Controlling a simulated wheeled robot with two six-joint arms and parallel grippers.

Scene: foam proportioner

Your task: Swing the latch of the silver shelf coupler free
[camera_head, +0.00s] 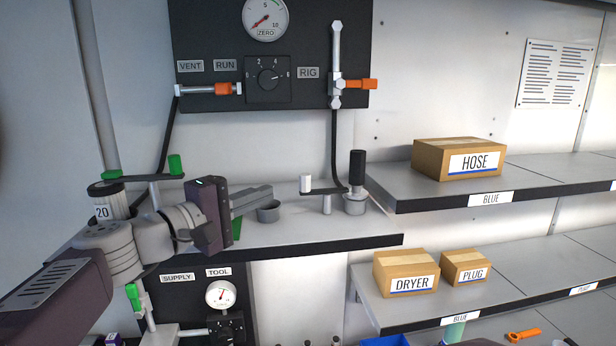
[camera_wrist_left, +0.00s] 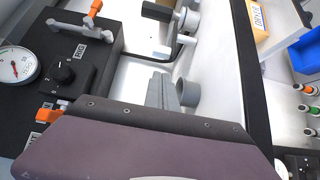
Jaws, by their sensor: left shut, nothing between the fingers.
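The silver shelf coupler (camera_head: 355,205) stands on the upper shelf, with a black cylinder (camera_head: 357,168) on top. Its latch is a dark bar (camera_head: 326,191) on a short silver post, with a pale upright knob (camera_head: 305,184) at its left end. The coupler (camera_wrist_left: 188,18) and the pale knob (camera_wrist_left: 160,52) also show in the left wrist view. My left gripper (camera_head: 268,191) is shut and empty, left of the knob and apart from it. Its fingers show in the wrist view (camera_wrist_left: 163,92). My right gripper is not in view.
A small grey cup (camera_head: 268,212) stands on the shelf (camera_head: 330,238) just below my fingers. A green-handled bar (camera_head: 140,177) and a cylinder marked 20 (camera_head: 103,201) are at the left. The black gauge panel (camera_head: 205,45) rises behind. Cardboard boxes (camera_head: 430,158) stand right.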

